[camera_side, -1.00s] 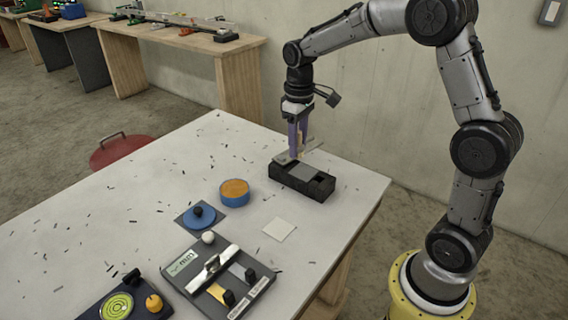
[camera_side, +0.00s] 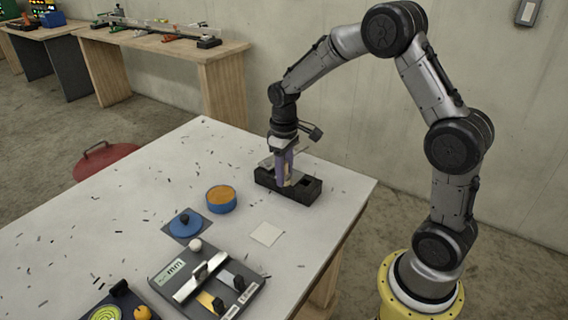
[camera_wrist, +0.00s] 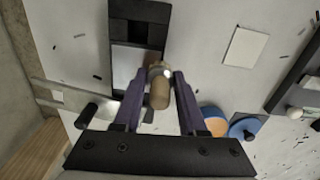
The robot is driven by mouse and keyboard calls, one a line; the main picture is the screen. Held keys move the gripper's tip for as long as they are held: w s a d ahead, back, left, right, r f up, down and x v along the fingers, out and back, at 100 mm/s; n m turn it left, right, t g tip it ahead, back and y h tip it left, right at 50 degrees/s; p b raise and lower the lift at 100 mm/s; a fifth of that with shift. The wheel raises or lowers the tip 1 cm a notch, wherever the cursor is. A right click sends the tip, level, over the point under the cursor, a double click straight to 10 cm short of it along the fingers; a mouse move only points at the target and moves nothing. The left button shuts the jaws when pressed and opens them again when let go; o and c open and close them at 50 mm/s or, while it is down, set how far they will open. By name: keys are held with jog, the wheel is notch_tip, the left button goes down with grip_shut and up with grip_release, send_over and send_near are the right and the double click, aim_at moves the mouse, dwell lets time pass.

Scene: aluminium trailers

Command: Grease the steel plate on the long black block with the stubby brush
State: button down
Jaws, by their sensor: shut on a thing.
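The long black block (camera_side: 308,190) lies near the table's far right edge. In the wrist view, the block (camera_wrist: 150,13) runs up the picture, with the light grey steel plate (camera_wrist: 128,58) on it. My gripper (camera_side: 285,182), with purple fingers, is low over the block and hides part of it in the side view. In the wrist view, my gripper (camera_wrist: 160,82) is shut on the stubby brush (camera_wrist: 160,94), whose brown handle shows between the fingers. The brush's head is near the plate's right side. I cannot tell whether it touches.
A blue tub of orange grease (camera_side: 221,199) stands left of the block, beside a blue lid with a black knob (camera_side: 186,223). A white square (camera_side: 267,234) lies in front. A dark gauge tray (camera_side: 210,282) is nearer. A flat grey strip (camera_wrist: 60,96) shows beside the block.

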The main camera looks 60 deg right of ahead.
jog(key=shift+d, duration=3.25)
jog(key=shift+a, duration=3.45)
jog(key=shift+w+d, duration=0.25)
jog(key=shift+d, duration=0.25)
jog(key=shift+w+d, duration=0.2)
jog(key=shift+d, duration=2.9)
jog(key=shift+a, duration=3.4)
jog(key=shift+a+r, duration=0.1)
jog(key=shift+a, duration=0.05)
jog(key=shift+r, duration=3.95)
